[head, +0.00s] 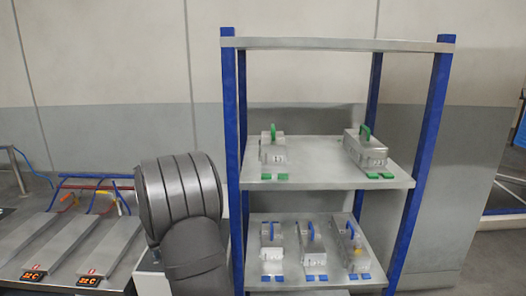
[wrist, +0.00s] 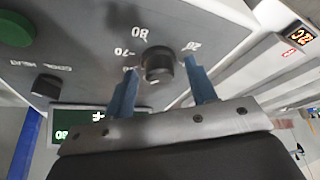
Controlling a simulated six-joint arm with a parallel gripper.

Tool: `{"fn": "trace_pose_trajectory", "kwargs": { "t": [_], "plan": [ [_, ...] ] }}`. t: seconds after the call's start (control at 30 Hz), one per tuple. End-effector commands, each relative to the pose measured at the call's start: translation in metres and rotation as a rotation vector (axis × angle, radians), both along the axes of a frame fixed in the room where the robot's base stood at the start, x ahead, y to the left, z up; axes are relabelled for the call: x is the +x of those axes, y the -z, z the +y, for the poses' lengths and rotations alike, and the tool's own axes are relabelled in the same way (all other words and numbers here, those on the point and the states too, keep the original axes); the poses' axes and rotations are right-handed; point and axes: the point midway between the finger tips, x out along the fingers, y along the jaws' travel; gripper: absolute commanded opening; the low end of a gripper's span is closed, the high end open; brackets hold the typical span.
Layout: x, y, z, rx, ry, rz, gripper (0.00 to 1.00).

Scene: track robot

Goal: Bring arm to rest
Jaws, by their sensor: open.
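My gripper (wrist: 160,66) shows in the wrist view with two blue fingers spread apart and nothing held between them. Its fingertips point at a grey control panel (wrist: 95,40) with a black dial knob (wrist: 158,64) marked with numbers. The knob appears between the fingertips; I cannot tell how far off it is or whether a finger touches it. In the head view my dark grey arm stands left of the shelf rack, bent at the top. My gripper is hidden in that view.
A blue-post rack (head: 228,120) stands right of my arm, close to it. It holds boxes with green handles (head: 365,135) above and blue handles (head: 311,232) below. A bench with sloped metal plates (head: 65,240) and orange displays (head: 88,281) is at left.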

Motion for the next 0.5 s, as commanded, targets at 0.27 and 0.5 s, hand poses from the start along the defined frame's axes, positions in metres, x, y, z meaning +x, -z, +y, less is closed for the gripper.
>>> {"fn": "trace_pose_trajectory", "kwargs": {
  "t": [0.27,0.5],
  "plan": [
    [0.0011,0.0002,-0.0011,0.001,-0.144,0.001,0.52],
    [0.0018,0.0001,-0.0013,0.002,-0.277,0.000,0.52]
  ]
}}
